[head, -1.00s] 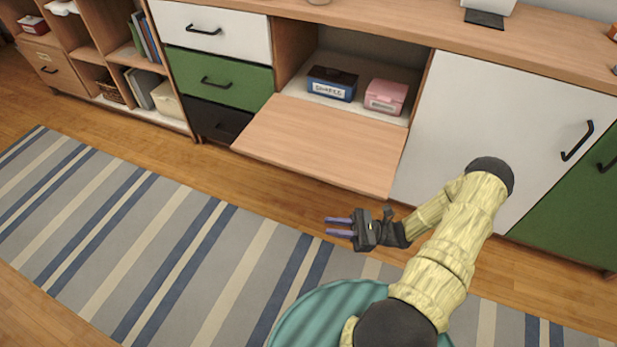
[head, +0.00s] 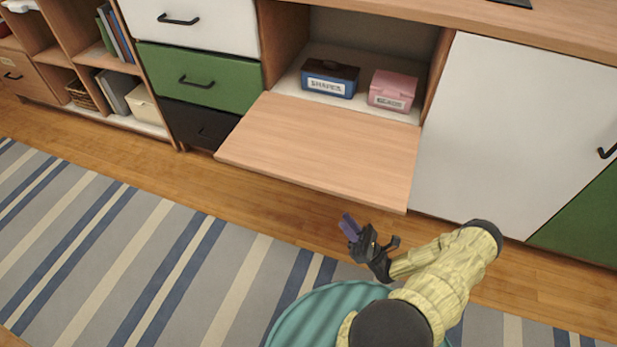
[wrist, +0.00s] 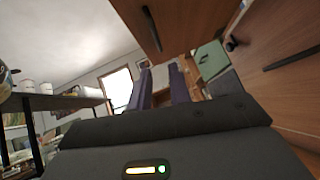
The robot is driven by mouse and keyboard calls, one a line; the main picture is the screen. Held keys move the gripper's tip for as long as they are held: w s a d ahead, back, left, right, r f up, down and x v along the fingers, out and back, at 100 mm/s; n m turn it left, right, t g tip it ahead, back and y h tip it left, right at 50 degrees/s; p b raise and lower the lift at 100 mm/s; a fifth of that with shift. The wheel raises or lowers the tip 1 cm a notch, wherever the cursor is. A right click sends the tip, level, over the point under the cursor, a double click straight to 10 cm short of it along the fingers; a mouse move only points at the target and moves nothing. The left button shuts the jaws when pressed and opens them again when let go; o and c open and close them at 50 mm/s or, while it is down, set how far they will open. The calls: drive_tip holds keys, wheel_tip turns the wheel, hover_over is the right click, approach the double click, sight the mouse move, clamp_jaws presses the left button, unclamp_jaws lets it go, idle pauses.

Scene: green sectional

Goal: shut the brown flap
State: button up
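The brown flap (head: 320,150) is a light wood panel. It is hinged at its back edge and lies folded down and open, sticking out in front of the cabinet niche. My gripper (head: 350,227) is in front of and below the flap's front edge, toward its right part, and appears apart from it. Its purple fingers point up and to the left in the head view. In the wrist view the two fingers (wrist: 160,87) stand apart with nothing between them, so it is open and empty.
In the niche behind the flap are a blue box (head: 330,78) and a pink box (head: 392,90). A green drawer (head: 205,77) is left of the niche and a white door (head: 510,130) right of it.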

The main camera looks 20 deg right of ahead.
sight(310, 181)
drive_tip(key=b+x, duration=0.2)
drive_tip(key=x, duration=0.6)
drive_tip(key=b+x, duration=0.3)
drive_tip(key=x, duration=0.6)
drive_tip(key=shift+a+r, duration=0.1)
drive_tip(key=shift+a, duration=0.25)
drive_tip(key=shift+s, duration=0.1)
drive_tip(key=shift+d, duration=0.1)
clamp_jaws()
